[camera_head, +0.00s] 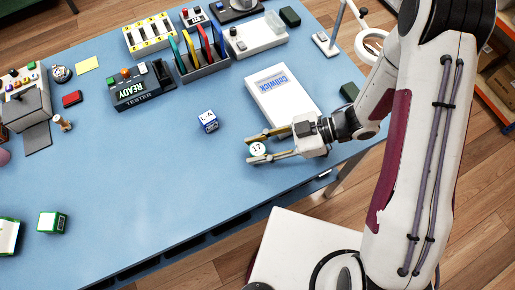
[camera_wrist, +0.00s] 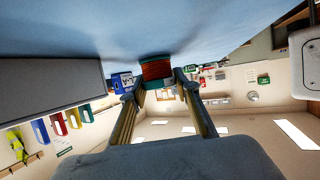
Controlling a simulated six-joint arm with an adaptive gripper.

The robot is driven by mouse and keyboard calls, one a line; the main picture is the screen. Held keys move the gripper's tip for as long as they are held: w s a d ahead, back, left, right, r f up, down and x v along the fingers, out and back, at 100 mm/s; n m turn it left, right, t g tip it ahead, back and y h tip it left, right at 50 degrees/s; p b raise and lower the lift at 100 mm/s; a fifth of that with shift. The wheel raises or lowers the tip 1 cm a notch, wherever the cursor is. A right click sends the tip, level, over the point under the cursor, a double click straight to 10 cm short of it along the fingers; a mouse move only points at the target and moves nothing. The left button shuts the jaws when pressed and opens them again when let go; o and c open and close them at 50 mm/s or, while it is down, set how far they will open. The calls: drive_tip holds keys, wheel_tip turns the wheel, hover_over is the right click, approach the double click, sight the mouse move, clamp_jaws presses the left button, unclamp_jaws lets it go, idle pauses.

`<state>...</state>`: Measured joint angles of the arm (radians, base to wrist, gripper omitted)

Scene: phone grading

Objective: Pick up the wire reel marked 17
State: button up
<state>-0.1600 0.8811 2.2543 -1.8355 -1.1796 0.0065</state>
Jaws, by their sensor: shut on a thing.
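The wire reel marked 17 (camera_head: 257,149) shows its white round end with the number up, between the fingertips of my gripper (camera_head: 257,150) over the right front part of the blue table. In the wrist view the reel (camera_wrist: 156,70) has copper-coloured wire and green flanges, and it sits between the two fingertips (camera_wrist: 156,84). My gripper is shut on it. I cannot tell for sure whether the reel touches the table or is slightly above it.
A white box marked "collwick" (camera_head: 283,94) lies just behind my gripper. A small blue-and-white box (camera_head: 208,121) stands to the left. A black tester (camera_head: 140,90) and a rack of coloured panels (camera_head: 203,64) stand farther back. The table's left middle is clear.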

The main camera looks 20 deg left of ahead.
sight(258, 149)
drive_tip(key=shift+r, duration=0.15)
wheel_tip(258, 149, up, 18)
idle(1.2)
drive_tip(key=shift+f, duration=0.2)
idle(0.4)
